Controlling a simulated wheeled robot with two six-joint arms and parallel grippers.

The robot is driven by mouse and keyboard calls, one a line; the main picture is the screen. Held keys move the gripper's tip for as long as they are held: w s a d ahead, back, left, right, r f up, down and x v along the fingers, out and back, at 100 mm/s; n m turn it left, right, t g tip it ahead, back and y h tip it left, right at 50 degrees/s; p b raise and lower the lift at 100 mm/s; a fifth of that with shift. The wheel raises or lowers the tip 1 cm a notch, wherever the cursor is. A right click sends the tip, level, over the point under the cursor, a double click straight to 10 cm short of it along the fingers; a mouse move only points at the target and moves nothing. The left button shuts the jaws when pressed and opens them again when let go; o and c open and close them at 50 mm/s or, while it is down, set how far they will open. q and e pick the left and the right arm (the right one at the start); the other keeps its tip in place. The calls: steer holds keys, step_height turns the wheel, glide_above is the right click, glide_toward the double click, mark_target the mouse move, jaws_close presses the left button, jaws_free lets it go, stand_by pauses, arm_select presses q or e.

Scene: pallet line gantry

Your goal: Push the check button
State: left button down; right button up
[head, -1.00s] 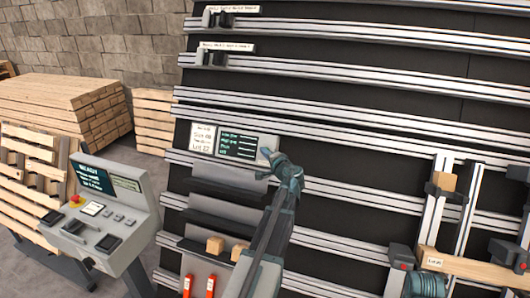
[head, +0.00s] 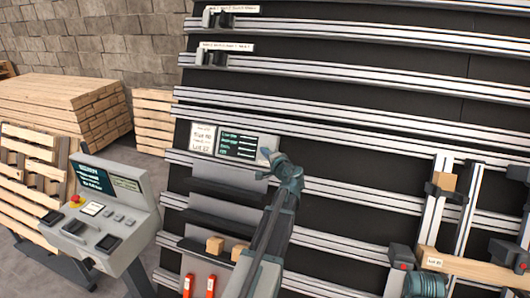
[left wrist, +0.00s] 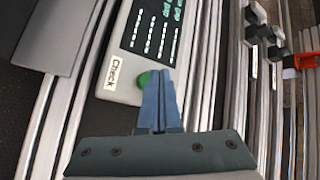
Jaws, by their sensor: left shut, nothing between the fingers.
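The green check button (left wrist: 144,78) sits on a light grey panel beside a white "Check" label (left wrist: 114,73). My left gripper (left wrist: 158,76) is shut, with its blue-grey fingertips overlapping the right side of the button in the left wrist view. The fingers hide part of the button, and I cannot tell whether they touch it. In the head view, my left gripper (head: 268,155) is at the right end of the panel (head: 206,138) with its dark screen (head: 236,146). The button is not visible there. My right gripper is not clearly visible.
A grey console (head: 130,215) with a screen stands at the left, near stacked pallets (head: 70,105). Metal rails (head: 340,125) cross the black gantry board. Ledges with two wooden blocks (head: 215,245) lie below the panel. A wooden beam (head: 470,268) is at the lower right.

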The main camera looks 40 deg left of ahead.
arm_select(q)
steer(key=shift+w, duration=0.15)
steer(key=shift+w+a+f, duration=0.15)
steer(key=shift+w+f, duration=0.05)
steer(key=shift+w, duration=0.05)
steer(key=shift+w+a+f+b, duration=0.1)
steer(key=shift+w+f+b, duration=0.1)
steer(key=shift+w+b, duration=0.2)
stand_by(1.0)
steer(key=shift+s, duration=0.1)
stand_by(0.3)
steer(key=shift+s+d+r+p, duration=0.25)
steer(key=shift+s+r+p, duration=0.15)
steer(key=shift+s, duration=0.3)
steer(key=s+r+p, duration=0.1)
steer(key=s, duration=0.1)
steer(key=s+d+r+p, duration=0.1)
steer(key=s, duration=0.1)
steer(key=shift+s+d+r, duration=0.1)
steer(key=shift+d+r, duration=0.05)
steer(key=shift+r, duration=0.05)
stand_by(0.9)
